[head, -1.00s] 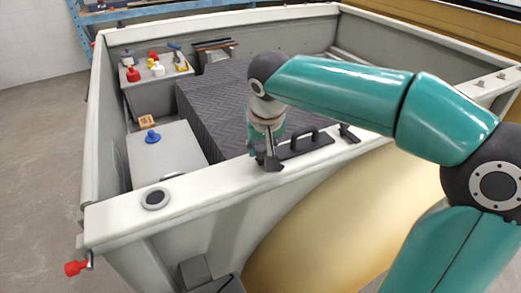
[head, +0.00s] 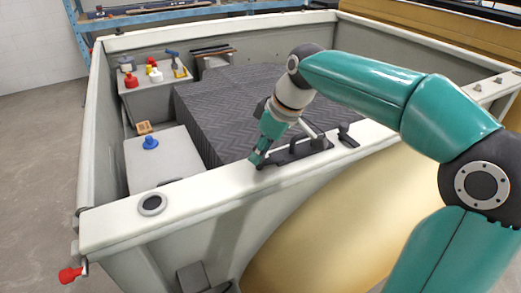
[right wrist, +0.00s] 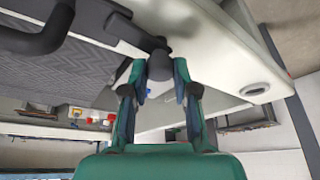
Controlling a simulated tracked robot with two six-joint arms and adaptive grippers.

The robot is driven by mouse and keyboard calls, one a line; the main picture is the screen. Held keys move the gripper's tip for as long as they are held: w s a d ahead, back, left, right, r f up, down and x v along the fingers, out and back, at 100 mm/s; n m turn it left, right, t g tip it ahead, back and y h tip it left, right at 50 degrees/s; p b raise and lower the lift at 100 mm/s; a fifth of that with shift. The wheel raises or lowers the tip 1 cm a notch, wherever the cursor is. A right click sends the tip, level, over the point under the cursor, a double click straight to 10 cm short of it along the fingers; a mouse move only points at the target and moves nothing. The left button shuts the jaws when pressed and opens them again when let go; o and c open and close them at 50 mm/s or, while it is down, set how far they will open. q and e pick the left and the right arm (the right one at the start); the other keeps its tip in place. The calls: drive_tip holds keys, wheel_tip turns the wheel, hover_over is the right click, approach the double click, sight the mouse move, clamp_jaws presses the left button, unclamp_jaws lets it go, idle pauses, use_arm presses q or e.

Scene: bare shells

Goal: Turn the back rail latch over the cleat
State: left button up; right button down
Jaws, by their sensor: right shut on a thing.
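My right gripper (head: 257,160) reaches down to the pale front rail (head: 205,190), with its fingers slanting down and to the left. In the right wrist view its fingers are shut on a round dark knob (right wrist: 159,66), at the end of the dark latch bar (right wrist: 128,27). In the head view the latch (head: 287,157) lies along the rail beside an upright loop handle. A small dark piece, perhaps the cleat (head: 348,138), stands on the rail to the right of it, apart from the fingers. My left gripper is out of view.
A round dark-centred fitting (head: 152,204) sits on the rail at left. Inside the shell are a dark ribbed cover (head: 220,115), a blue knob (head: 150,142) on a grey box, and small red, white and yellow items at the back left. The rail between fitting and gripper is clear.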

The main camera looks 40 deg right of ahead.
drive_tip(key=shift+d+n+y, duration=0.15)
drive_tip(key=shift+n+y, duration=0.25)
drive_tip(key=shift+n, duration=0.7)
drive_tip(key=c, duration=0.9)
unclamp_jaws()
drive_tip(key=shift+g, duration=0.3)
drive_tip(key=v, duration=1.2)
drive_tip(key=shift+f, duration=0.1)
